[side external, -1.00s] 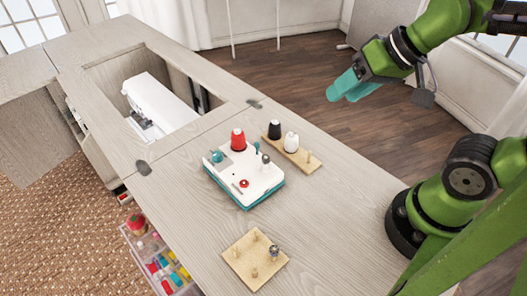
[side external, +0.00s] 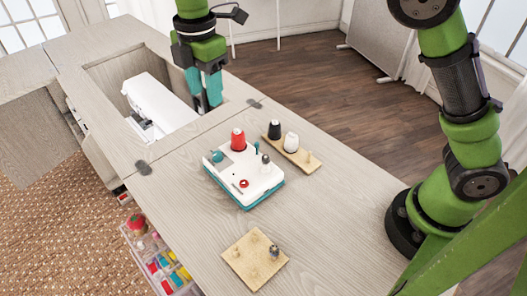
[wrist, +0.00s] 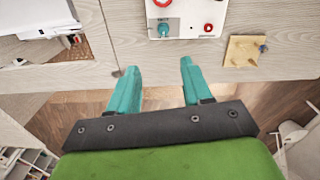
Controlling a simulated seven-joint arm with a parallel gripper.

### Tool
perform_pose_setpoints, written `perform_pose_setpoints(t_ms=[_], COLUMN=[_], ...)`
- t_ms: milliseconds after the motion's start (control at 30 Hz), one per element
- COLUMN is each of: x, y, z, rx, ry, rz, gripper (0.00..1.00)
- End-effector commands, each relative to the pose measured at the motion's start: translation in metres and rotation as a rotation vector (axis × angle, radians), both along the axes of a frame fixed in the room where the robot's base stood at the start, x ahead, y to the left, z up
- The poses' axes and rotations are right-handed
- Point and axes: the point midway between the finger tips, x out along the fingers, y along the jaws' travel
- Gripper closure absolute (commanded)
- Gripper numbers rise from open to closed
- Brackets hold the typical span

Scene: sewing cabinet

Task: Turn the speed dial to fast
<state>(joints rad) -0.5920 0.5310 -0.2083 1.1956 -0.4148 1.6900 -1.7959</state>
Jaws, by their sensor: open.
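A white machine with a teal base (side external: 250,196) sits on the table. Its top carries a teal knob (side external: 217,156), a small red round control (side external: 243,183) and a red thread spool (side external: 238,140). No readable label shows which control sets speed. The wrist view shows the teal knob (wrist: 165,29) and red control (wrist: 208,27) near its top edge. My gripper (side external: 207,106) is high at the upper left in the side view, apart from the machine. In the wrist view my gripper (wrist: 158,66) has its teal fingers spread, with nothing between them.
A white sewing machine (side external: 160,104) sits in the cabinet recess to the left. A wooden board (side external: 308,165) with black and white spools stands behind the white machine. A pegged board (side external: 240,262) lies in front. Bare tabletop (side external: 330,210) is to the right.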

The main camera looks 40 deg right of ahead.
Motion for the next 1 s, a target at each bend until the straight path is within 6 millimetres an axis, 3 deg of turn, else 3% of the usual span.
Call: perform_pose_setpoints(t_ms=[267, 800, 1000], x=[-0.004, -0.004, -0.004], y=[0.0, -0.001, 0.0], z=[-0.016, -0.129, -0.158], rx=[-0.002, -0.003, -0.002], ry=[0.022, 0.021, 0.02], rz=[0.087, 0.084, 0.084], gripper=[0.51, 0.51, 0.51])
